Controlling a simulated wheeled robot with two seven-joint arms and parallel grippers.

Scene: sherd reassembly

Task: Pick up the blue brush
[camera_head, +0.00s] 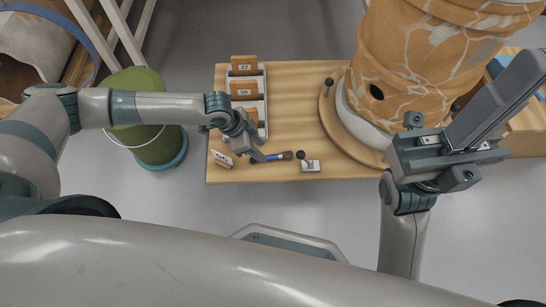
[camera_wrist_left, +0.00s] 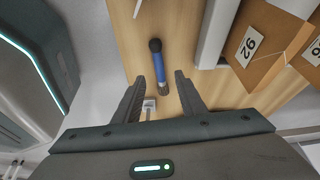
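The blue brush (camera_head: 273,157) lies on the wooden table near its front edge. In the left wrist view the brush (camera_wrist_left: 158,68) shows a black end, a blue handle and a brown end. My left gripper (camera_head: 262,155) is just over it. In the left wrist view its two fingers (camera_wrist_left: 159,78) are apart, with the brush showing between and beyond their tips. Nothing is held there. My right gripper (camera_head: 490,105) is raised at the right, away from the brush; its finger gap is unclear.
A small black-knobbed device (camera_head: 310,165) sits just right of the brush. A labelled sherd (camera_head: 222,158) lies at the table's front left corner. A rack (camera_head: 262,108) holds numbered sherds behind. A large veined vessel (camera_head: 410,60) stands at the right. A green bucket (camera_head: 140,90) is left.

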